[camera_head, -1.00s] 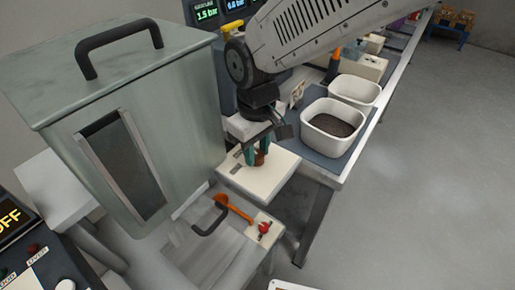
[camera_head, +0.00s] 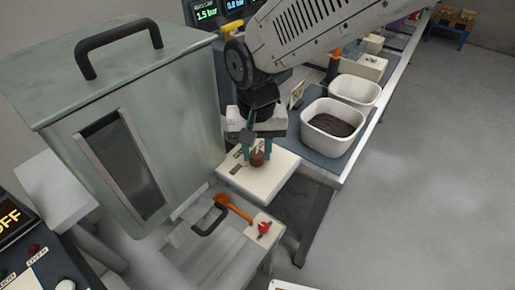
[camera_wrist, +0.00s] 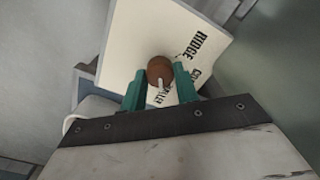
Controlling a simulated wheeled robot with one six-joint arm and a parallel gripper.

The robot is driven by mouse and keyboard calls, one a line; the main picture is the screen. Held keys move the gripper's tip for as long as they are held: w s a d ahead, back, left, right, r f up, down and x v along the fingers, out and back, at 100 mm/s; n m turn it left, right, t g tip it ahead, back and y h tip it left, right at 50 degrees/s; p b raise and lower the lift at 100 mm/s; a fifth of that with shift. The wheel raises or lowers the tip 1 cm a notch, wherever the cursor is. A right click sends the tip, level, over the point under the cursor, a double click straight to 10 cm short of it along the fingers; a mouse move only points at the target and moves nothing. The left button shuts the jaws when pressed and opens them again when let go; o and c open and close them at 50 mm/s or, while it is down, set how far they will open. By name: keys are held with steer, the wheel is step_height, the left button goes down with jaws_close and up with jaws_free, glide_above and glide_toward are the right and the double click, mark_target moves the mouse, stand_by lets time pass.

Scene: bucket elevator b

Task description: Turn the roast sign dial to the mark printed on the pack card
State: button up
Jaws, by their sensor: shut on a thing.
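The roast sign dial is a round brown knob (camera_wrist: 159,70) with a white pointer, on a cream panel (camera_wrist: 135,45). In the wrist view the pointer aims down the picture, toward my palm. Black words stand on the panel right of the knob; "RIDGE" is readable, the lower ones are partly hidden by a finger. My gripper (camera_wrist: 160,84) has its teal fingers on either side of the knob, shut on it. In the head view the knob (camera_head: 257,159) sits between the fingertips. A small upright card (camera_head: 297,94) stands behind, its print too small to read.
A large metal hopper (camera_head: 150,110) stands close to the left of my gripper. White tubs (camera_head: 312,143) stand on the bench to the right. Open floor lies right.

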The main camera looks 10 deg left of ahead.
mark_target(257, 154)
stand_by(0.3)
steer(key=o, duration=1)
steer(key=shift+s, duration=0.1)
step_height(257, 154, up, 8)
steer(key=shift+f, duration=0.1)
